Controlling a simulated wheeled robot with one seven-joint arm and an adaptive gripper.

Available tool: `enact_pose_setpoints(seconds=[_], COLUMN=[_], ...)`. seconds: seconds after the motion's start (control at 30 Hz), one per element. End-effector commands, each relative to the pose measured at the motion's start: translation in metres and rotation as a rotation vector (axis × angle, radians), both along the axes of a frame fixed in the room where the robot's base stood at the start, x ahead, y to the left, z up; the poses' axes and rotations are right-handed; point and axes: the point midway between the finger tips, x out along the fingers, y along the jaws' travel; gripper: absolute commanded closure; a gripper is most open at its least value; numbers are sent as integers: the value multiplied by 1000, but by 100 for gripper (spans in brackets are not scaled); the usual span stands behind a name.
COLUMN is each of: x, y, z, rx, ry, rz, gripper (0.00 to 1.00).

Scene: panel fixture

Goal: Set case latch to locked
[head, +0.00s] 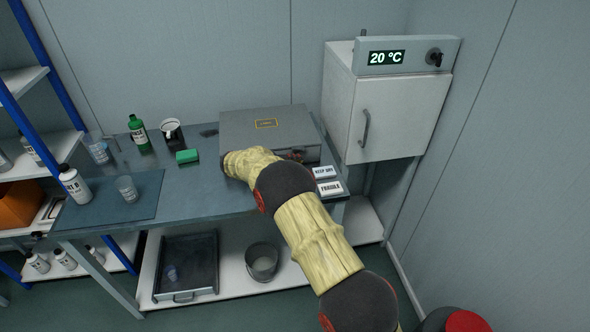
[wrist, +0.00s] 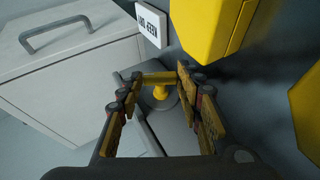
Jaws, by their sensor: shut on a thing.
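The grey case (head: 268,126) lies closed on the table in the head view, with a small yellow-edged label on top. My arm covers part of its front, and my gripper is hidden there. In the wrist view a yellow T-shaped handle (wrist: 160,90), seemingly the case latch, stands on a round grey base. My gripper (wrist: 158,77) has its fingers on the two ends of the handle's crossbar and is shut on it. Whether the latch is at locked cannot be read from these views.
A white cabinet (head: 385,112) with a 20 °C display stands right of the case. KEEP DRY and FRAGILE plates (head: 330,188) lie right of my arm. Yellow blocks (wrist: 212,25) flank the handle's right side.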

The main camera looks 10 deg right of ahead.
Motion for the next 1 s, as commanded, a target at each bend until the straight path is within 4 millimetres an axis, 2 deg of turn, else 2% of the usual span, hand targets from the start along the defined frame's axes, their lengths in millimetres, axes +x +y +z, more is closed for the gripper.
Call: enact_pose_setpoints(seconds=[0.3, 0.83, 0.87, 1.0], x=[0, 0, 0, 0], y=[2, 2, 2, 2], z=[-4, -4, -4, -4], rx=[-114, -135, -135, -134], ry=[1, 2, 2, 2], rz=[3, 3, 3, 2], gripper=[89, 89, 63, 55])
